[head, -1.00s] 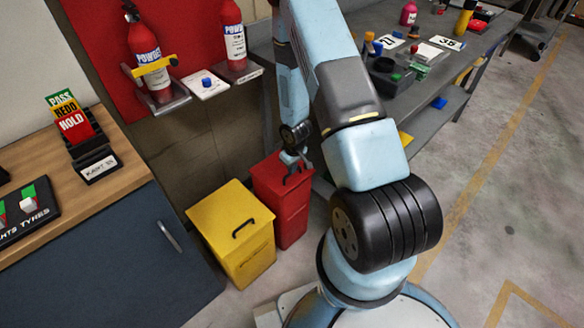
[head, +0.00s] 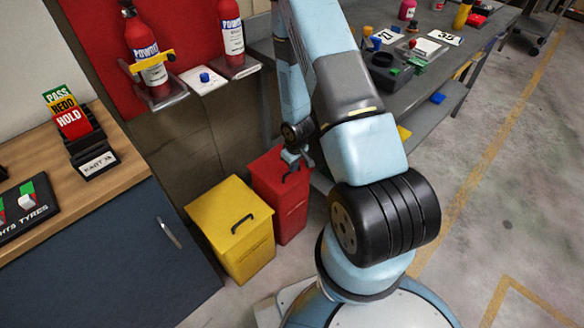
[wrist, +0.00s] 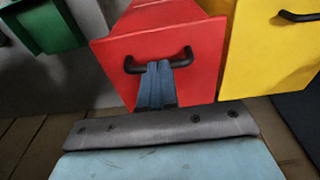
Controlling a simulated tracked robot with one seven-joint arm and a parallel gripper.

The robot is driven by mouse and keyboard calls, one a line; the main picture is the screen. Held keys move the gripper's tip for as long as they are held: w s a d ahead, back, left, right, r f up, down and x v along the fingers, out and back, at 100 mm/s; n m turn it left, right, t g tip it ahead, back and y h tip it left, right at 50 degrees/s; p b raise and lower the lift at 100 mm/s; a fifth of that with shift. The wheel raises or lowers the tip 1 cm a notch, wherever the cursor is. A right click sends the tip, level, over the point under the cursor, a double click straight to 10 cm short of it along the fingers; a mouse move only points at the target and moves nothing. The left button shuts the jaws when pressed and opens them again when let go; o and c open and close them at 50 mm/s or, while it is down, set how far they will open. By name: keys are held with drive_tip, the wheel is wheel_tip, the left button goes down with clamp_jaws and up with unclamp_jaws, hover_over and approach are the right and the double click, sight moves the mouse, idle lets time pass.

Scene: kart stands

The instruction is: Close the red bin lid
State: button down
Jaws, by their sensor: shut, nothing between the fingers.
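The red bin (head: 292,212) stands on the floor, with its lid (head: 268,168) lying flat on top and looking closed. In the wrist view the red lid (wrist: 112,58) fills the middle, with a black bar handle (wrist: 131,66) on it. My gripper (head: 290,161) is over the lid at the handle. In the wrist view its two fingers (wrist: 158,68) are together, with nothing between them, and their tips overlap the middle of the handle. I cannot tell whether they touch it. The fingers hide part of the handle and lid.
A yellow bin (head: 245,252) with a closed lid stands close beside the red bin on the left. A blue cabinet (head: 130,255) is further left. A grey workbench (head: 425,78) is behind my arm on the right. Open floor (head: 510,200) lies at right.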

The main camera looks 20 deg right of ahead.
drive_tip(key=s+d+r+m+t+h, duration=0.1)
drive_tip(key=s+r, duration=0.1)
drive_tip(key=r, duration=1.8)
drive_tip(key=s+r+m+t+h, duration=0.1)
drive_tip(key=s+r+m, duration=0.1)
drive_tip(key=r, duration=1.8)
drive_tip(key=s+a+r+t, duration=0.1)
drive_tip(key=s+a+r, duration=0.1)
drive_tip(key=s+r, duration=0.7)
drive_tip(key=s+a+r+m+t+y, duration=0.1)
drive_tip(key=s+a+r, duration=0.1)
drive_tip(key=s+r, duration=0.7)
drive_tip(key=shift+s+a+m+y, duration=0.2)
drive_tip(key=shift+s+m+y, duration=0.1)
drive_tip(key=shift+s, duration=0.55)
